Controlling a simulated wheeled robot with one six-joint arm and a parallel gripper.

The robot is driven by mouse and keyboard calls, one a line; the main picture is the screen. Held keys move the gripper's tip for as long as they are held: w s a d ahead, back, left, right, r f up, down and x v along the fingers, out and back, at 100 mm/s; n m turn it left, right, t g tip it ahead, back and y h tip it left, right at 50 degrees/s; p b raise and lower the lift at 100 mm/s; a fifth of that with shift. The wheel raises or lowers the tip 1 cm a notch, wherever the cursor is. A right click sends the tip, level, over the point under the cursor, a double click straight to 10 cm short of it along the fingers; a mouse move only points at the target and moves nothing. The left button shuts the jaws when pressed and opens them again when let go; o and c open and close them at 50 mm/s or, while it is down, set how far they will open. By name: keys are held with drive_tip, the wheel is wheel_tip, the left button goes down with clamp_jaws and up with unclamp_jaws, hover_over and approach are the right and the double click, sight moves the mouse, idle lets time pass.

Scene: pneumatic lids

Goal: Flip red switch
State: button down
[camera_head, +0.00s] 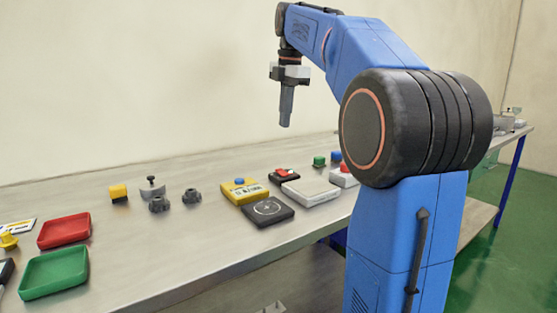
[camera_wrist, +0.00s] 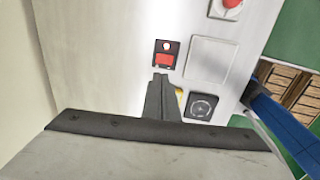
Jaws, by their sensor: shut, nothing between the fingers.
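The red switch (camera_head: 282,172) is a red rocker on a small black base on the metal table, right of the middle in the head view. In the wrist view the red switch (camera_wrist: 164,59) shows just beyond my fingertips. My gripper (camera_head: 285,122) is shut and empty, pointing down, high above the table in the head view. In the wrist view my gripper (camera_wrist: 158,80) reaches toward the switch's base and covers part of the yellow box behind it.
Close around the switch are a yellow box with a blue button (camera_head: 243,190), a black dial panel (camera_head: 267,212) and a white panel (camera_head: 311,191). Red (camera_head: 65,231) and green (camera_head: 54,271) trays lie at the left. The table between them and the yellow box holds several small knobs.

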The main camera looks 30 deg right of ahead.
sight(283, 172)
drive_tip(key=shift+f, duration=0.1)
drive_tip(key=f, duration=0.4)
drive_tip(key=w+f, duration=0.1)
drive_tip(key=f, duration=0.4)
drive_tip(key=w+f, duration=0.1)
drive_tip(key=f, duration=0.3)
drive_tip(key=shift+a+f, duration=0.1)
drive_tip(key=shift+f, duration=0.2)
drive_tip(key=shift+w+f+g, duration=0.2)
drive_tip(key=shift+f+g, duration=0.25)
drive_tip(key=shift+g, duration=0.05)
drive_tip(key=shift+s, duration=0.1)
drive_tip(key=shift+s+f, duration=0.1)
drive_tip(key=shift+s, duration=0.7)
